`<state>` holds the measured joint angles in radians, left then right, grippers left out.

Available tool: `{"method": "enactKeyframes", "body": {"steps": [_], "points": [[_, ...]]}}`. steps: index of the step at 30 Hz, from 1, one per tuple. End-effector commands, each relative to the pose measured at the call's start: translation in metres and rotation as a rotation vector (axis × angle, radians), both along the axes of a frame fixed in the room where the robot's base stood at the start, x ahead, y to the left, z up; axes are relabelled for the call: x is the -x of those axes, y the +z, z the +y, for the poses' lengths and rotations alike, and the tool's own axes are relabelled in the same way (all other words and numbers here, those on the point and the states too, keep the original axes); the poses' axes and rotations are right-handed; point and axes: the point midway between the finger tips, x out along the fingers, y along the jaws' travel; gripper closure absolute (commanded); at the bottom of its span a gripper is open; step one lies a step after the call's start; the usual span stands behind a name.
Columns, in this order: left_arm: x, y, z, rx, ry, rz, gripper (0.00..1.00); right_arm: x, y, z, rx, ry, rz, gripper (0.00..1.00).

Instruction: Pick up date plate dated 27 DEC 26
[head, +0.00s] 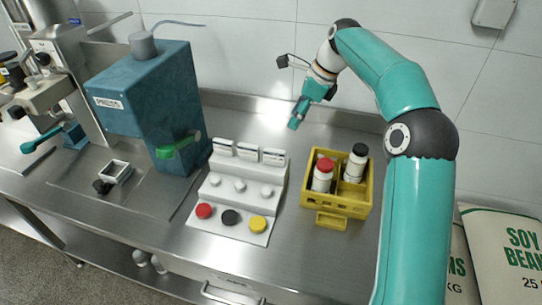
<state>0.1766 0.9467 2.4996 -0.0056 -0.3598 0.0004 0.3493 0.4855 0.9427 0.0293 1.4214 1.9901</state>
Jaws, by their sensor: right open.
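Three small white plates with dark print stand in a row along the top of a white stepped rack (211,193): a left plate (223,146), a middle plate (248,152) and a right plate (274,157). Their print is too small to read, so I cannot tell which is dated 27 DEC 26. My right gripper (293,124) is open, with nothing seen in it. It points down above the steel counter, behind and to the right of the plates, apart from them. My left gripper is not in view.
The rack's lower steps hold white knobs and red, black and yellow caps (258,223). A yellow crate (337,202) with red-capped and black-capped bottles stands right of it. A blue machine (150,105) with a green handle stands left. The counter behind the crate is clear.

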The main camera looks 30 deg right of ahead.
Motion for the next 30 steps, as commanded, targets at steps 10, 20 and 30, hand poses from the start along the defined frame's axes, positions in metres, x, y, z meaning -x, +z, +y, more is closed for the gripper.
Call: {"method": "enactKeyframes", "body": {"steps": [10, 20, 30], "points": [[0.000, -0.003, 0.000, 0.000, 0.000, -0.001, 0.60, -0.016, -0.065, 0.015, 0.000, -0.009, 0.003, 0.52], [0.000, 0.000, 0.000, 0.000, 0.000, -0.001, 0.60, -0.020, -0.087, 0.022, -0.001, -0.011, 0.004, 0.52], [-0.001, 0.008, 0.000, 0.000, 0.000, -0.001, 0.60, -0.030, -0.123, 0.037, -0.001, -0.012, 0.002, 0.52]]}}
